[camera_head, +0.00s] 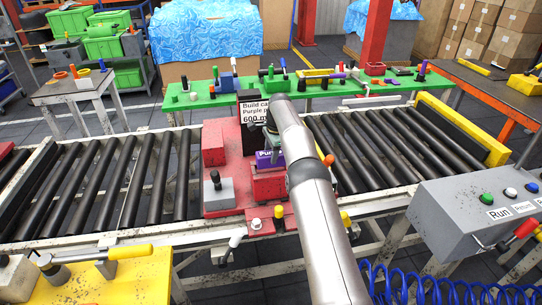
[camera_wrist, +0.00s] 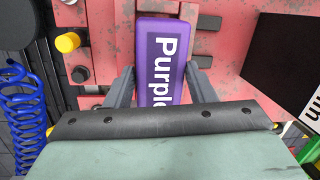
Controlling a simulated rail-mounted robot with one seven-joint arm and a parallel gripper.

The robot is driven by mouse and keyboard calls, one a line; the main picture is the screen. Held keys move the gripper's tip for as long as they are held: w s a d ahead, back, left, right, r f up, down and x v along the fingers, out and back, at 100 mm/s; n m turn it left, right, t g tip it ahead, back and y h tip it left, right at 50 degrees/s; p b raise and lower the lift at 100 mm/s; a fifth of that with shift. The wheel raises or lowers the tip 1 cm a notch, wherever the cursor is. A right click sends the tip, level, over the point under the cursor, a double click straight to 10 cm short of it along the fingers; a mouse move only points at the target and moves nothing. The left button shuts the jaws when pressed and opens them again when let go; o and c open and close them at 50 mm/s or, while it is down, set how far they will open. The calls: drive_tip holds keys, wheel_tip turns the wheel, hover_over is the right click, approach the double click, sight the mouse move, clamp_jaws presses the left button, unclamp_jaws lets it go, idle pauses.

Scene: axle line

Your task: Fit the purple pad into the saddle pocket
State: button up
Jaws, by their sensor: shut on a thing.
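The purple pad (camera_wrist: 160,58) has white lettering that starts "Purple". In the wrist view it lies between the two fingers of my gripper (camera_wrist: 160,85), which is shut on it. In the head view the pad (camera_head: 266,158) shows just left of my arm, at the top of a red block on the red fixture (camera_head: 222,150). My arm hides much of the gripper there. The saddle pocket cannot be made out, and I cannot tell whether the pad touches the red block under it.
Roller conveyors (camera_head: 125,185) run to both sides of the fixture. A sign (camera_head: 252,108) stands behind it. A control box (camera_head: 480,215) is at right, with blue coiled hose (camera_head: 440,285) below. A green bench (camera_head: 220,95) lies behind.

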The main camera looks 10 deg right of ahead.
drive_tip(key=shift+f+p, duration=0.5)
drive_tip(key=shift+f, duration=1)
drive_tip(key=shift+f, duration=0.1)
drive_tip(key=o, duration=1.2)
